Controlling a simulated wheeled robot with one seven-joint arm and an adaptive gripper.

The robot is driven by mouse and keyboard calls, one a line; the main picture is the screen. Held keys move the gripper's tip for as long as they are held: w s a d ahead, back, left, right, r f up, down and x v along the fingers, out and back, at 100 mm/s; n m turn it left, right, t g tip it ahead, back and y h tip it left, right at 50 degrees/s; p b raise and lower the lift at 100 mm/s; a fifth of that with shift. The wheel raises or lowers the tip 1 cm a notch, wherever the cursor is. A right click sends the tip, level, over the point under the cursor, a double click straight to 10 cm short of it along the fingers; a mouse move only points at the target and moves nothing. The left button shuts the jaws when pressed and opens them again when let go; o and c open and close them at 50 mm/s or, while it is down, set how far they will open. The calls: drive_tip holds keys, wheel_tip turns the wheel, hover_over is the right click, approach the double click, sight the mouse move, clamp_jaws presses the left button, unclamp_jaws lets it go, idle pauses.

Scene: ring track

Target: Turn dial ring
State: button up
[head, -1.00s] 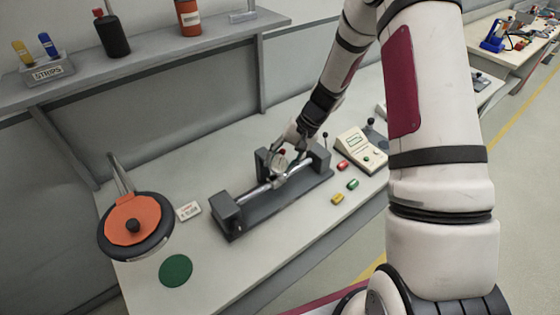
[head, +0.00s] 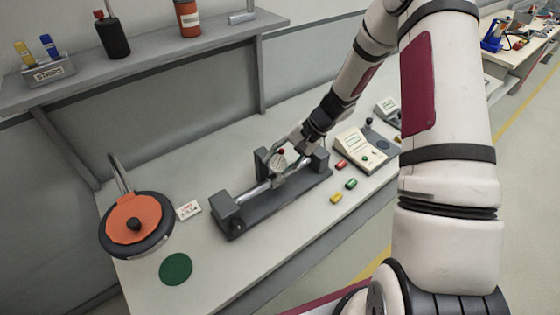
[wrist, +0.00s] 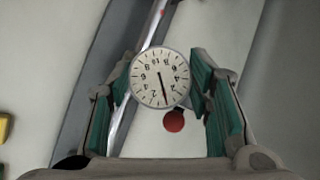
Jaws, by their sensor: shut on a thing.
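The dial ring (wrist: 160,77) has a round white face with black numbers and a thin needle, with a red knob (wrist: 174,121) beside its rim in the wrist view. In the head view the dial (head: 279,159) sits on a silver rail of the dark grey track stand (head: 275,204). My gripper (wrist: 160,82) is shut on the dial ring, its green-padded fingers on both sides of the rim. In the head view my gripper (head: 290,155) reaches in from the upper right and partly hides the dial.
A white meter box (head: 357,150) stands right of the track, with red, green and yellow blocks (head: 351,184) in front. An orange-topped round device (head: 135,222), a small card (head: 188,210) and a green disc (head: 176,269) lie left. A shelf (head: 150,50) runs behind.

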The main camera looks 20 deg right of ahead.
drive_tip(key=o, duration=1.2)
drive_tip(key=shift+c, duration=0.2)
drive_tip(key=v, duration=1.2)
drive_tip(key=s+a+r+n+h, duration=0.2)
drive_tip(key=s+a+r+n, duration=0.15)
drive_tip(key=r, duration=0.55)
drive_tip(key=s+a+r+n+t+h+b, duration=0.1)
drive_tip(key=s+a+r+n+t+h, duration=0.1)
drive_tip(key=s+r, duration=0.4)
drive_tip(key=s+a+r+n+t+h, duration=0.2)
drive_tip(key=s+r, duration=0.5)
drive_tip(key=s, duration=0.6)
drive_tip(key=shift+s+r+n+h+b, duration=0.25)
drive_tip(key=shift+s+n+h+b, duration=0.15)
drive_tip(key=shift+h, duration=0.2)
